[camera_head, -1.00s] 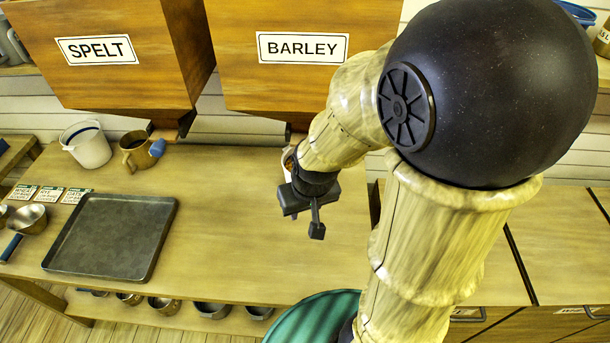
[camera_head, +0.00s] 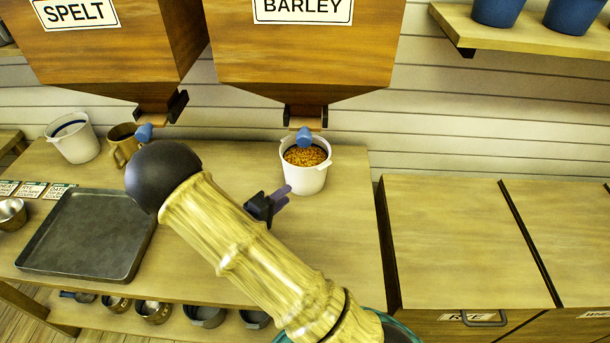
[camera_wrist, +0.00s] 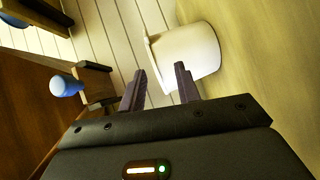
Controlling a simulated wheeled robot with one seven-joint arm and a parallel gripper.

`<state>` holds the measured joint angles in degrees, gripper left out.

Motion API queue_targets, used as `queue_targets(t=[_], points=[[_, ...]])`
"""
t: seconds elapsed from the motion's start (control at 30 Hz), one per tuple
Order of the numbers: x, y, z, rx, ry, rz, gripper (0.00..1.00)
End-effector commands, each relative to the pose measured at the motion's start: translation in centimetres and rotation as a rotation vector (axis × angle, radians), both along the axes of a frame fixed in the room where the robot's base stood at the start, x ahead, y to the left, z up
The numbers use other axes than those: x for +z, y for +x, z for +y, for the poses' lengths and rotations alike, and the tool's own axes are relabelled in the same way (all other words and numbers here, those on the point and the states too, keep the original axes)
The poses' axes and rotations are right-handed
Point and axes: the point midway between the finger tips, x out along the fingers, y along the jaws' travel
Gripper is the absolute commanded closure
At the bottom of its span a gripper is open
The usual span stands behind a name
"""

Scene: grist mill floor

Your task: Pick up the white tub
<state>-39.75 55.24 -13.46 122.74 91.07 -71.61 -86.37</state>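A white tub (camera_head: 305,175) filled with golden grain stands on the bench under the BARLEY hopper's blue-knobbed spout. It also shows in the wrist view (camera_wrist: 190,55), just beyond my fingertips. A second white tub (camera_head: 75,142) with a dark blue band inside stands at the left end of the bench. My gripper (camera_head: 284,196) is at the front left of the grain-filled tub. In the wrist view my gripper (camera_wrist: 158,78) has its two fingers apart with nothing between them.
A dark tray (camera_head: 85,235) lies on the bench (camera_head: 330,245). Wooden bins (camera_head: 450,245) adjoin on the right. The bench right of the tray is mostly clear.

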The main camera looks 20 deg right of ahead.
Motion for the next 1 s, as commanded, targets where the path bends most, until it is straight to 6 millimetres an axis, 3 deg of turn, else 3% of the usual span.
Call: queue_targets(t=[0.17,0.53,1.0], points=[[-0.3,-1.6,0.3,-0.060,-0.167,0.034,0.67],[-0.1,-1.5,0.0,-0.064,-0.172,0.036,0.67],[0.0,1.9,-6.8,-0.068,-0.171,0.036,0.67]])
